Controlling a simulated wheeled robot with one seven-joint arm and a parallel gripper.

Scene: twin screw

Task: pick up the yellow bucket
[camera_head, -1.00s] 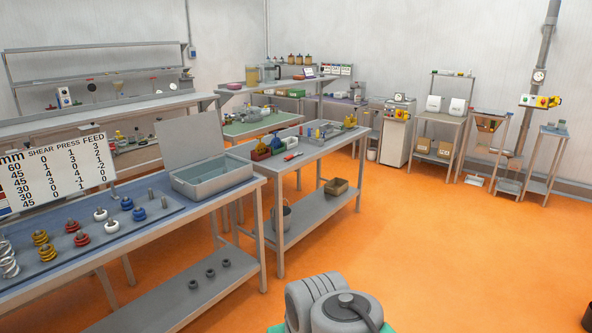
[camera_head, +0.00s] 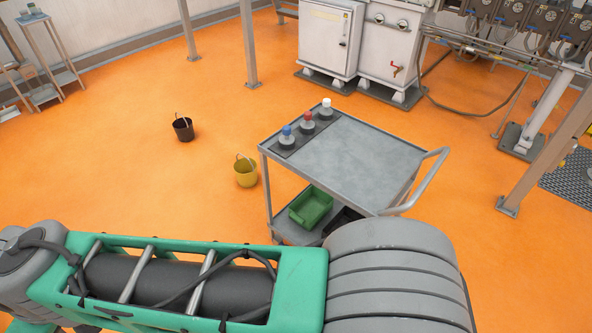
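The yellow bucket (camera_head: 246,173) stands upright on the orange floor, just left of a grey cart. Its thin handle is raised above the rim. Part of my own arm, green and grey, crosses the bottom of the view, nearer to me than the bucket. My gripper is not in view.
A dark brown bucket (camera_head: 183,130) stands on the floor further back left. White cabinets (camera_head: 362,45) line the back. Floor left of the yellow bucket is clear.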

